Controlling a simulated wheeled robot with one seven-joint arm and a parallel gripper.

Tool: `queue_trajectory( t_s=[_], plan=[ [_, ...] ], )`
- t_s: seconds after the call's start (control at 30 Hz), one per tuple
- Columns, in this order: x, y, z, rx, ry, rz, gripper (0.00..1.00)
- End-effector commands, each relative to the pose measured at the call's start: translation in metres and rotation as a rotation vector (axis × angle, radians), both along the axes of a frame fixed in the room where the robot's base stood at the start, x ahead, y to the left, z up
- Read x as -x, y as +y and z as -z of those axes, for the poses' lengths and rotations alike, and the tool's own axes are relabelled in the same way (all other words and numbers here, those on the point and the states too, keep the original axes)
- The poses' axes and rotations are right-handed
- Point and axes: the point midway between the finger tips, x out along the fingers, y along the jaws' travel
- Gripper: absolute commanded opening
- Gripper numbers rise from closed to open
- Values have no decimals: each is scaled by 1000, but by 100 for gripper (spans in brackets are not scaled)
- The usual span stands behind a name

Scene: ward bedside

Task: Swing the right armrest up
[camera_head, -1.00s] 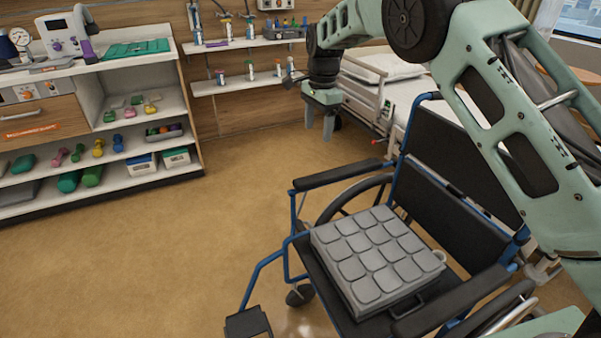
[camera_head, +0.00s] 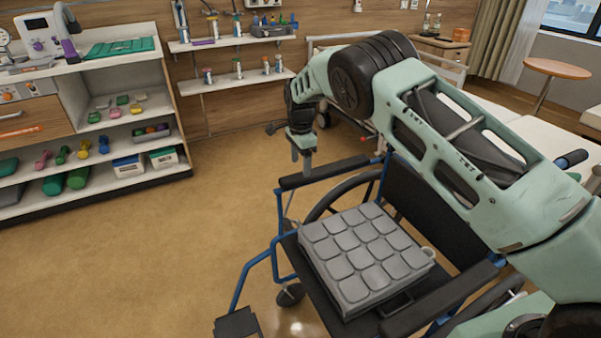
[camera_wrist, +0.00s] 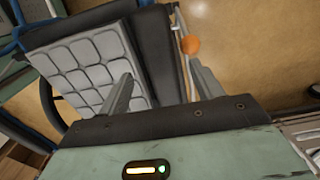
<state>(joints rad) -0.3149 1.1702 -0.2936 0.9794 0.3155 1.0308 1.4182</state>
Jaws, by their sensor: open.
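The wheelchair (camera_head: 335,298) has a blue frame and a black seat and back. Its right armrest (camera_head: 338,171), a long black pad, is on the far side and lies level. My gripper (camera_head: 301,162) points down at the front part of this armrest. In the wrist view the armrest (camera_wrist: 157,48) runs between the open fingers of my gripper (camera_wrist: 160,78). Whether the fingers touch the pad cannot be told.
A grey padded cushion (camera_head: 365,252) lies on the seat. The near armrest (camera_head: 440,300) is also level. A bed (camera_head: 500,113) stands behind the chair, and a shelf unit (camera_head: 120,165) stands at the left. The floor (camera_head: 190,240) between shelves and chair is clear.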

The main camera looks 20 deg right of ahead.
Motion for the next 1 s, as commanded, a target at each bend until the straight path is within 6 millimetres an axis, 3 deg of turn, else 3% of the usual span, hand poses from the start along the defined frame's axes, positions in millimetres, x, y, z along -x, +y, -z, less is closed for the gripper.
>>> queue_trajectory(
  t_s=[0.23, 0.67, 0.9, 1.0],
  plan=[
    [0, 0, 35, -1, 1, 0, 65],
    [0, 0, 43, -1, -1, 0, 65],
    [0, 0, 43, -1, -1, 0, 2],
    [0, 0, 41, -3, 0, 0, 2]
  ],
)
